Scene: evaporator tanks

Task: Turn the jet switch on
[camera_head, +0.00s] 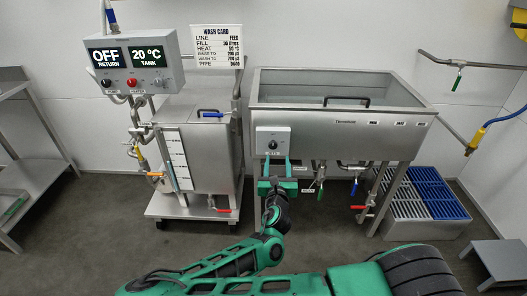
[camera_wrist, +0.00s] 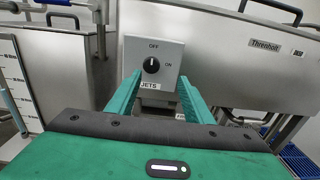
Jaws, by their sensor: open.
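The jet switch is a black knob (camera_wrist: 152,64) on a grey box marked OFF at the top and ON at the right, with a JETS label below. The knob's white mark points up, toward OFF. The box (camera_head: 273,141) is fixed to the front of the steel wash trough (camera_head: 340,108). My gripper (camera_head: 277,169) is open just below and in front of the box. In the wrist view, my gripper (camera_wrist: 160,77) has its two green fingers apart on either side of the box's lower part, with nothing seen between them but the box face.
A steel tank (camera_head: 205,150) on a wheeled base stands left of the trough. Above it is a control box (camera_head: 130,66) reading OFF and 20 °C. Pipes and valves hang under the trough, with a red-handled valve (camera_head: 358,207). A blue and white grated step (camera_head: 425,195) is at the right.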

